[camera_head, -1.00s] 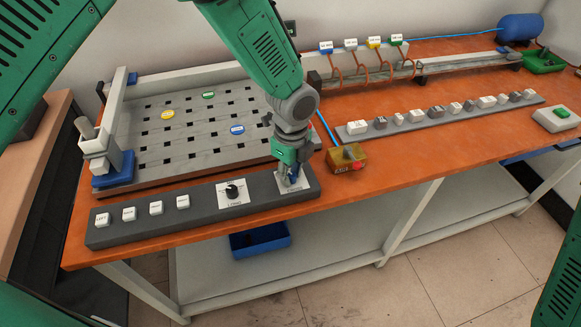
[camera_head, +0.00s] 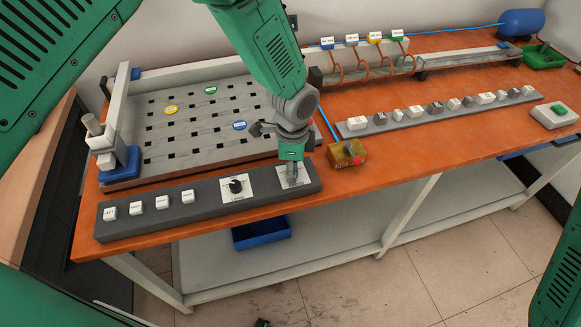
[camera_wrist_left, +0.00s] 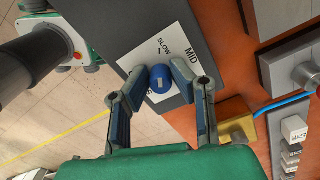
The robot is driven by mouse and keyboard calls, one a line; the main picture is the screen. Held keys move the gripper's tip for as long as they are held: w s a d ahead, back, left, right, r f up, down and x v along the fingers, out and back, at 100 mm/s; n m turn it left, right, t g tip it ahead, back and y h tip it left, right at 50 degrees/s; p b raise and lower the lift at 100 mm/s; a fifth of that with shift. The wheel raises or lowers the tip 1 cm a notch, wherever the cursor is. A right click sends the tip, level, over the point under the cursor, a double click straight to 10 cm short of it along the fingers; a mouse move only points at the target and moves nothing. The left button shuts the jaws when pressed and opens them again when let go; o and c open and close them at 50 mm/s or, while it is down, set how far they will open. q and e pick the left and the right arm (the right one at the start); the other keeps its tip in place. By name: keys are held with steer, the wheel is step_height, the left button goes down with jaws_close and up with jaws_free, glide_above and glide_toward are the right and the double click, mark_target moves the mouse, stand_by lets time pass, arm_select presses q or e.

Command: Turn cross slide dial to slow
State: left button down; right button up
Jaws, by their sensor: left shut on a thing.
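The cross slide dial is a blue round knob (camera_wrist_left: 160,80) on a white label plate (camera_wrist_left: 178,52) in the left wrist view. The plate reads SLOW and MID, and a third label is partly hidden by a finger. A small pale mark shows on the knob; I cannot tell surely which label it points to. My left gripper (camera_wrist_left: 161,74) is shut on the knob, one finger on each side. In the head view my left gripper (camera_head: 291,174) points down onto the right end of the grey control panel (camera_head: 210,205) and hides the knob there.
A black dial (camera_head: 236,186) on its own white plate and several white buttons (camera_head: 162,202) sit left on the same panel. A yellowish box (camera_head: 347,153) stands close right of my gripper. The perforated grey table (camera_head: 190,140) lies behind. The front bench edge is near.

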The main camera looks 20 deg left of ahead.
arm_select(q)
steer(key=shift+w+d, duration=0.1)
steer(key=shift+d, duration=0.2)
steer(key=c, duration=1.4)
jaws_free()
steer(key=shift+w+d, duration=0.1)
steer(key=shift+d, duration=0.05)
steer(key=shift+r, duration=0.5)
step_height(320, 180, up, 11)
steer(key=shift+w+f, duration=0.1)
arm_select(e)
steer(key=shift+w+d, duration=0.1)
steer(key=shift+d, duration=0.05)
